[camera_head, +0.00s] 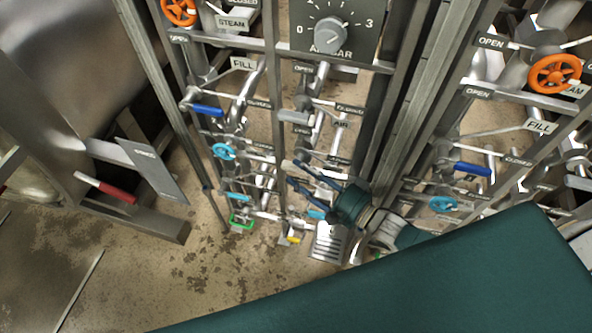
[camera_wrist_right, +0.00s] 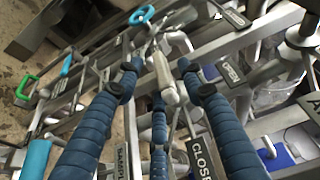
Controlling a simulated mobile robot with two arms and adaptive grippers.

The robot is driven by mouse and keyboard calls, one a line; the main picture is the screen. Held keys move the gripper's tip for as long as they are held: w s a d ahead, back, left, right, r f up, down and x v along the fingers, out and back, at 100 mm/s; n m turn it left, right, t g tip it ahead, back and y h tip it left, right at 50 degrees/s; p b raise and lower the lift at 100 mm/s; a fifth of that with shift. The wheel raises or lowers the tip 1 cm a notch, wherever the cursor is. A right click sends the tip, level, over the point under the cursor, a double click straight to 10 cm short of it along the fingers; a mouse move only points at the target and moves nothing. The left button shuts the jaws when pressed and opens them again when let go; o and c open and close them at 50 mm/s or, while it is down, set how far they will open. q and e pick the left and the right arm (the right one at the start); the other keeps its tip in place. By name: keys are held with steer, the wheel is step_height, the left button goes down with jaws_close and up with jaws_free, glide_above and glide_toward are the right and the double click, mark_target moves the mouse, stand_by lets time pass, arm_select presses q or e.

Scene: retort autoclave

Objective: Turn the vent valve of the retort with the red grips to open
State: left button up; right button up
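My right gripper (camera_head: 294,174) reaches left into the middle valve rack in the head view. In the right wrist view its blue ribbed fingers (camera_wrist_right: 160,72) stand apart. A pale lever grip (camera_wrist_right: 162,80) lies between their tips, with visible gaps to both outer fingers. A "CLOSED" plate (camera_wrist_right: 203,158) and an "OPEN" plate (camera_wrist_right: 230,72) are near it. I cannot read a vent label on this lever. A red grip (camera_head: 118,192) sits on a metal bar by the large steel vessel at the left of the head view. My left gripper is not in view.
Orange handwheels (camera_head: 555,74), blue levers (camera_head: 207,111) and light blue handwheels (camera_head: 223,151) crowd the racks. A dial (camera_head: 331,35) is above. A green lever (camera_head: 242,222) is low down. Steel posts and pipes stand close around the gripper. Bare floor (camera_head: 190,285) lies at lower left.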

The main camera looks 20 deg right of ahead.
steer(key=shift+x, duration=1.1)
jaws_close()
steer(key=shift+r+p, duration=0.15)
steer(key=shift+p, duration=0.15)
steer(key=n+g+h+p, duration=0.1)
steer(key=g+h+p, duration=0.2)
steer(key=p, duration=0.8)
steer(key=shift+d+r+n+g, duration=0.1)
steer(key=shift+n+g, duration=0.2)
steer(key=shift+n, duration=0.1)
steer(key=shift+s+f+g+h+p, duration=0.1)
steer(key=shift+f+g+h+p, duration=0.2)
steer(key=shift+p, duration=0.35)
